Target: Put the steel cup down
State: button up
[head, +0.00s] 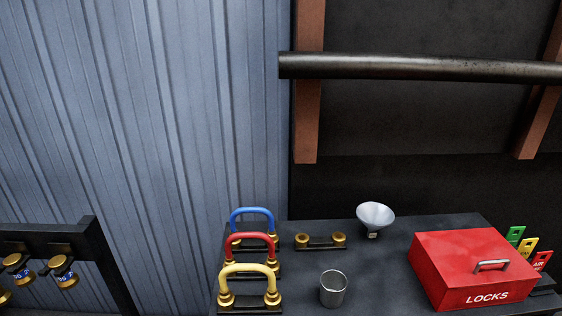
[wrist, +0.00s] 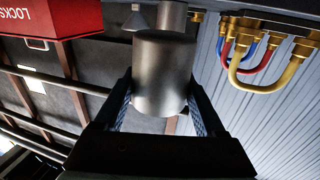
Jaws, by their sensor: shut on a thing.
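In the wrist view my gripper (wrist: 162,112) is shut on a plain grey metal cylinder, the steel cup (wrist: 162,75), with one finger on each side. The wrist picture is upside down relative to the head view. I cannot tell whether the cup's mouth or base faces me. A similar grey metal cup (head: 333,288) stands upright on the dark table (head: 390,260) in the head view. It appears to be the cylinder (wrist: 172,15) behind the held cup in the wrist view, apart from it. My gripper and the held cup are outside the head view.
A red LOCKS box (head: 470,268) stands right on the table, with coloured tags (head: 528,247) beside it. A funnel (head: 375,217) stands at the back. Blue, red and yellow hose loops (head: 250,285) line the left edge. Bare table lies between the cup and the box.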

jog(key=s+a+f+n+y+p, duration=0.2)
jog(key=s+a+f, duration=0.3)
jog(key=s+a, duration=0.5)
jog(key=shift+s+a+y, duration=0.4)
jog(key=shift+y, duration=0.5)
jog(key=shift+d+f, duration=0.1)
jog(key=shift+f, duration=0.05)
